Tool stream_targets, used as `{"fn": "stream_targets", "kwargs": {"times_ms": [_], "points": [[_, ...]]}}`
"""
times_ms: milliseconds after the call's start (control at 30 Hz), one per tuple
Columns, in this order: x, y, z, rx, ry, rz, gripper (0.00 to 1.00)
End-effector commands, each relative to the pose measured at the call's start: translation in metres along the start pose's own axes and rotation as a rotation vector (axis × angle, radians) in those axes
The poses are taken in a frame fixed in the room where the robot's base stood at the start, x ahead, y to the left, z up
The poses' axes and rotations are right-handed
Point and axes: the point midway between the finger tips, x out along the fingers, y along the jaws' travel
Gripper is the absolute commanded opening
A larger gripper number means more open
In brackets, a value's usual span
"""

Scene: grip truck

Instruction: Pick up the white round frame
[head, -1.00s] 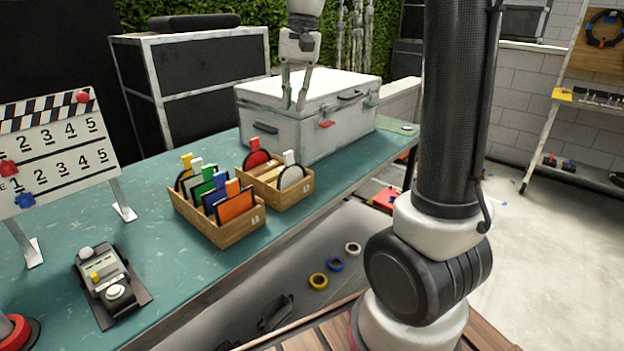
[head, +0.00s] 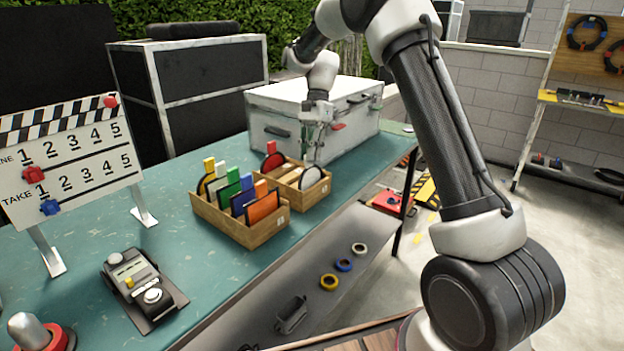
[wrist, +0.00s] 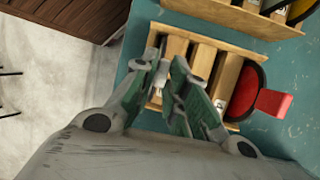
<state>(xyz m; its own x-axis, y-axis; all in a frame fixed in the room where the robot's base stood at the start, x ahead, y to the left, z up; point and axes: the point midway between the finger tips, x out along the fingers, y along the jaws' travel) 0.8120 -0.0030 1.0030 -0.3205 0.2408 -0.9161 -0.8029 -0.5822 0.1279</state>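The white round frame (head: 312,178) stands at the right end of the smaller wooden box (head: 312,199) on the teal table, its lower part inside the box. My gripper (head: 317,154) is right above it, fingers pointing down around the frame's upper tab. In the wrist view my gripper's fingertips (wrist: 171,72) are close together over the box's end slot. They largely hide the frame there, and whether they press on the tab cannot be told. A red round frame (head: 272,161) stands at the other end of the same box; it also shows in the wrist view (wrist: 264,101).
A larger wooden box (head: 240,232) with several coloured frames stands just left. A silver case (head: 280,128) is close behind. A clapperboard (head: 70,165) and a control device (head: 143,285) are at left. Tape rolls (head: 343,265) lie on the shelf below.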

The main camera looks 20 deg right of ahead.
Motion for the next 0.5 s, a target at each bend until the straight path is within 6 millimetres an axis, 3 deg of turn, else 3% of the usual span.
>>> {"fn": "stream_targets", "kwargs": {"times_ms": [300,500], "points": [[0.046,0.001,0.000,-0.001,-0.001,0.002,0.15],[0.061,0.001,0.000,-0.002,0.000,0.000,0.15]]}}
